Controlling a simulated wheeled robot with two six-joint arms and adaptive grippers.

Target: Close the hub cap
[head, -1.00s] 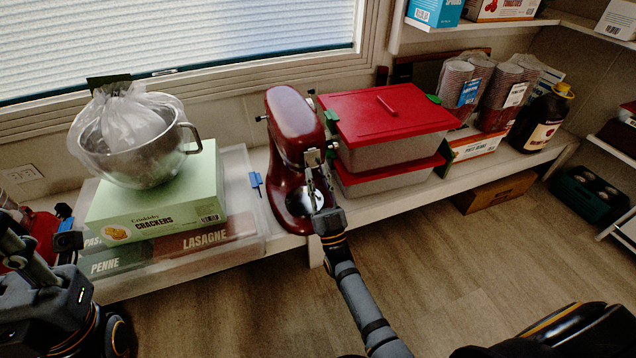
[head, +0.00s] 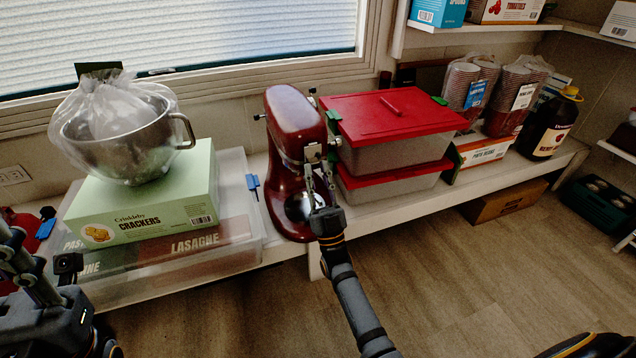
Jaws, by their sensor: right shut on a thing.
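A dark red stand mixer (head: 291,137) stands upright on the white shelf, its head end facing me. My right gripper (head: 317,186) is at the front of the mixer, its fingers pointing up toward the small metal part on the front of the head, which is the likely hub cap (head: 313,153). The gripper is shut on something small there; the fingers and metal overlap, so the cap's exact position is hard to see. My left gripper (head: 22,262) is at the lower left edge, away from the mixer, and its fingertips are not clearly visible.
Red-lidded bins (head: 393,120) stand close to the mixer's right. A metal bowl (head: 124,145) with a plastic bag sits on a green crackers box (head: 150,200) at left. Stacked cups and a dark bottle (head: 548,122) are farther right. Open floor lies in front of the shelf.

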